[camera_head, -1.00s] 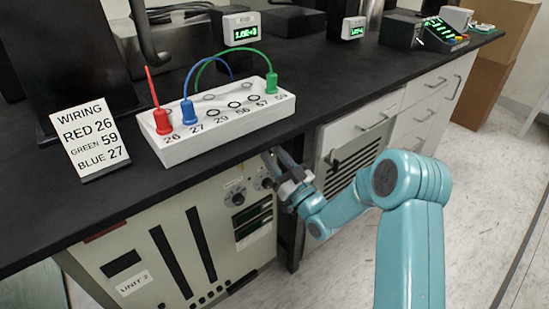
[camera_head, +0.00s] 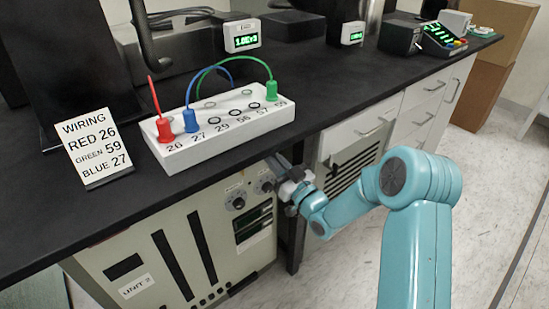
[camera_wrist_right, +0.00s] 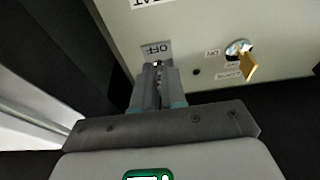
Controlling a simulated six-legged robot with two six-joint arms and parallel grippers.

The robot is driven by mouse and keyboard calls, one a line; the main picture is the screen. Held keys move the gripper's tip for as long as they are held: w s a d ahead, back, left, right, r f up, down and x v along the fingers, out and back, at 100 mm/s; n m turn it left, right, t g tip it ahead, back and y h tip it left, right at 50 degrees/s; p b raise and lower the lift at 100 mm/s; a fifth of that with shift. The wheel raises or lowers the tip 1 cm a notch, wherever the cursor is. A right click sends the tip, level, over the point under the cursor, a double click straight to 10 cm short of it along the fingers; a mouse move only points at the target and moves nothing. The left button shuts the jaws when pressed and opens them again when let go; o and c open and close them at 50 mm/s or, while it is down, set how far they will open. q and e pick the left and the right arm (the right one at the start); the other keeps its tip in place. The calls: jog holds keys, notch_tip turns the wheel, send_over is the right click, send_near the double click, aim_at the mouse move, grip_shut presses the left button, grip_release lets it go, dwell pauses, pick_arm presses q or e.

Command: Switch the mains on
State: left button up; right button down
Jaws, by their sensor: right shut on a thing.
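My right gripper (camera_head: 280,168) is at the upper right corner of the grey UNIT 2 cabinet (camera_head: 188,285) under the bench. In the right wrist view its fingers (camera_wrist_right: 158,75) are shut on a small switch lever (camera_wrist_right: 157,64), mostly hidden between the tips. An OFF label (camera_wrist_right: 157,48), upside down in this view, lies just beyond the tips. My left gripper is not in view.
Above, the bench top (camera_head: 215,180) overhangs the cabinet and holds a white terminal block (camera_head: 215,139) with red, blue and green leads. A drawer unit (camera_head: 345,140) stands to the right.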

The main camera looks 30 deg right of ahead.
jog(key=shift+w+r+g+h+p, duration=0.15)
jog(key=shift+r+g+p, duration=0.35)
jog(key=shift+g+p, duration=1.25)
jog(key=shift+s+r+g+h+p, duration=0.1)
jog(key=shift+r+g+p, duration=0.4)
jog(key=shift+g+p, duration=1.25)
jog(key=shift+w+r+g+h+p, duration=0.15)
jog(key=shift+r+g+p, duration=0.5)
jog(key=shift+p, duration=2)
jog(key=shift+f, duration=0.15)
jog(key=shift+g, duration=0.25)
jog(key=c, duration=1.2)
grip_release()
jog(key=shift+s, duration=0.1)
